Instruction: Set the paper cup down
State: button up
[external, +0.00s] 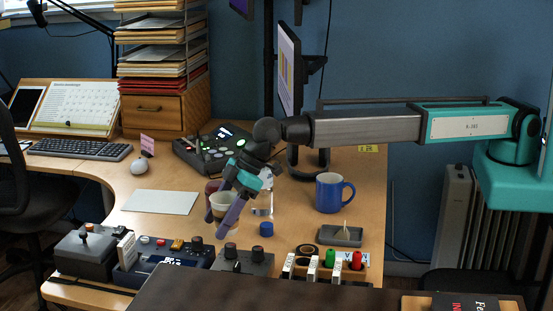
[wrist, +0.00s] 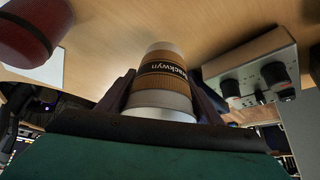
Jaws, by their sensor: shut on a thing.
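The paper cup (external: 222,201) is white with a brown sleeve and sits between the fingers of my gripper (external: 221,214), above the desk's front part in the external view. In the wrist view the cup (wrist: 161,83) shows the lettering "rackwyn" on its sleeve, with a dark finger on each side. My gripper (wrist: 160,100) is shut on it. The fingers partly hide the cup in the external view, and I cannot tell whether its base touches the desk.
A dark red round thing (wrist: 35,28) is close by at upper left in the wrist view. A control box with knobs (external: 243,259) stands in front. A blue cap (external: 266,229), a blue mug (external: 331,194) and a grey tray (external: 339,236) lie to the right. White paper (external: 160,202) lies left.

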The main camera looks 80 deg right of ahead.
aim_at(217, 226)
jog(key=shift+w+a, duration=0.4)
jog(key=shift+w, duration=0.35)
jog(key=shift+f, duration=0.1)
jog(key=shift+f+p, duration=0.4)
jog(key=shift+f, duration=1.3)
jog(key=shift+f, duration=0.15)
jog(key=o, duration=0.7)
jog(key=b+v, duration=0.1)
jog(key=v, duration=1.1)
